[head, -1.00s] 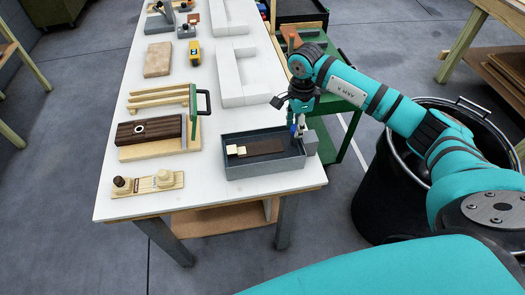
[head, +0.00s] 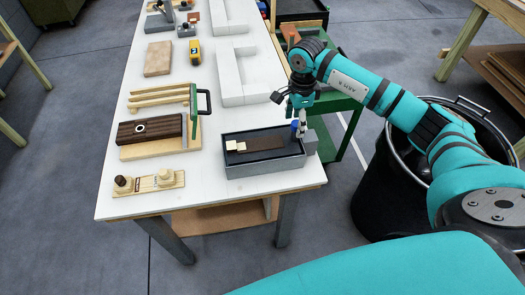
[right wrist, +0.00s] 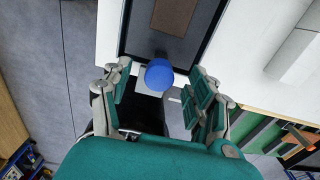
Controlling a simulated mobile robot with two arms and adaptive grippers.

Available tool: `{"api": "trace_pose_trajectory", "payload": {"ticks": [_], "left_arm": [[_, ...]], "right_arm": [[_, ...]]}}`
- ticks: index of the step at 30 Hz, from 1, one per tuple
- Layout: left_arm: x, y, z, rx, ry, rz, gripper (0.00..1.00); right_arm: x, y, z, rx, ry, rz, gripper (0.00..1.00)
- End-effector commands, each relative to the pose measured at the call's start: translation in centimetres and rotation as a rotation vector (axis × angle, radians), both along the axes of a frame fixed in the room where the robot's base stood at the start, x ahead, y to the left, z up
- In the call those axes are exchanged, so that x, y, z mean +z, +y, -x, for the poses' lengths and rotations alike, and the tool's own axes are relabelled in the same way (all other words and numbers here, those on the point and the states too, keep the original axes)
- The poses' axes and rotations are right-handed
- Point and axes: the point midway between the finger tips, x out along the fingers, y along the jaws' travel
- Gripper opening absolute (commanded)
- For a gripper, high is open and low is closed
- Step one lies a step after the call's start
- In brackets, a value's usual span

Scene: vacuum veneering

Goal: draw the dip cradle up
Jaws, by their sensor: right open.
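The grey dip tray (head: 266,171) stands at the near right corner of the white table. A dark brown strip (head: 262,143) lies inside it, with small pale blocks (head: 236,146) at its left end. A blue knob (head: 295,128) stands at the tray's right end; I take it for the cradle's handle. My right gripper (head: 300,127) is at this knob. In the right wrist view the blue knob (right wrist: 159,73) is between the spread fingers, with gaps on both sides. The cradle's frame is hard to make out. My left gripper is out of view.
Left of the tray are a wooden board with a dark block (head: 150,130) and a pale strip with knobs (head: 149,184). White angled blocks (head: 250,85) lie behind the tray. A black bin (head: 372,205) stands right of the table.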

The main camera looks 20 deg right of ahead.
Motion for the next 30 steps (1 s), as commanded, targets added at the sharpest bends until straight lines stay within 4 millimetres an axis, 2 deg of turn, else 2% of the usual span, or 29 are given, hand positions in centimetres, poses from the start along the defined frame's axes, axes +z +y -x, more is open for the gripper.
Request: {"api": "trace_pose_trajectory", "payload": {"ticks": [15,30], "left_arm": [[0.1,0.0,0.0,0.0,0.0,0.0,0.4],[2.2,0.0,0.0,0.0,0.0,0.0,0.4]], "right_arm": [[0.2,0.0,0.0,0.0,0.001,0.0,0.6],[4.0,0.0,0.0,-0.001,0.001,0.001,0.6]]}}
